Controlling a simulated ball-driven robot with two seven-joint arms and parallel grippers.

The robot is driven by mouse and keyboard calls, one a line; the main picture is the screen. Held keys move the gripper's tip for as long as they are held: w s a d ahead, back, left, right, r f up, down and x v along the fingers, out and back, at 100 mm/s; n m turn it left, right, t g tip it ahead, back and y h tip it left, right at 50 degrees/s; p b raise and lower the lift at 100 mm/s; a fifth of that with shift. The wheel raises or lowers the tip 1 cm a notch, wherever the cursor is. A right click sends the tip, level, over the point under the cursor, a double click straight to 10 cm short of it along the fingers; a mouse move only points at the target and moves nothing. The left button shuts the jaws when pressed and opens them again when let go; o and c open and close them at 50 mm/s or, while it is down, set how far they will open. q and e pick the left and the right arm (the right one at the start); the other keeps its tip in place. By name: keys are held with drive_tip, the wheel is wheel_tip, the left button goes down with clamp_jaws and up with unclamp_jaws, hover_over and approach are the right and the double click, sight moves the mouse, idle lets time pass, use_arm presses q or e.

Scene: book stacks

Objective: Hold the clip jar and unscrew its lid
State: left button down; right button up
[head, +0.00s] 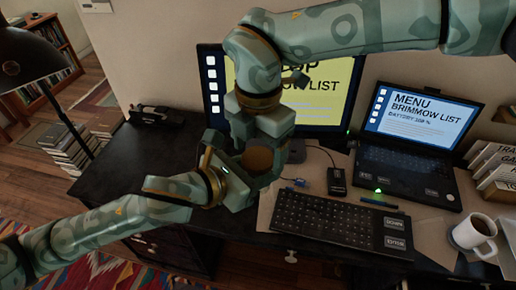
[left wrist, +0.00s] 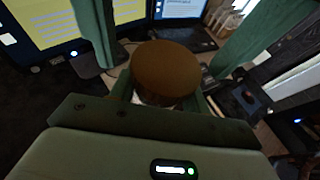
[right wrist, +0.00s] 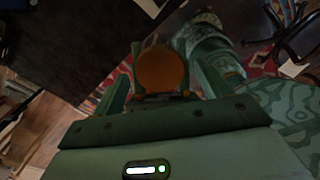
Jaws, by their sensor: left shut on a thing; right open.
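The clip jar's round orange-brown lid (head: 258,160) shows between my two grippers in the head view. It fills the middle of the left wrist view (left wrist: 165,70) and the right wrist view (right wrist: 162,70). Most of the jar body is hidden below the lid and by my grippers. My left gripper (head: 262,180) is shut on the jar, above the desk. My right gripper (head: 262,130) is open, its fingers (right wrist: 160,88) apart on either side of the lid. Whether they touch the lid cannot be told.
The black desk (head: 150,180) has free room at left. A monitor (head: 330,90) stands behind my grippers, with a laptop (head: 410,140) at right. A lamp (head: 30,60) stands at left.

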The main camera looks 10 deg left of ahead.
wheel_tip(320, 180, up, 4)
drive_tip(key=shift+f, duration=0.15)
drive_tip(key=shift+c, duration=0.5)
drive_tip(key=shift+s+a, duration=0.1)
drive_tip(key=shift+s, duration=0.05)
drive_tip(key=shift+s+a+r+m+y, duration=0.1)
drive_tip(key=shift+a+r+m+y, duration=0.3)
drive_tip(key=shift+a+r, duration=0.35)
drive_tip(key=shift+w+d+r+m+h, duration=0.15)
drive_tip(key=shift+d+r+m, duration=0.15)
drive_tip(key=shift+r+m, duration=0.2)
drive_tip(key=shift+w+d+r+m+h, duration=0.15)
drive_tip(key=shift+d+r+m, duration=0.15)
drive_tip(key=shift+r+m, duration=0.2)
drive_tip(key=shift+m, duration=0.3)
drive_tip(key=f, duration=0.8)
drive_tip(key=shift+d, duration=0.2)
drive_tip(key=c, duration=1)
drive_tip(key=n, duration=0.3)
drive_tip(key=shift+r, duration=0.1)
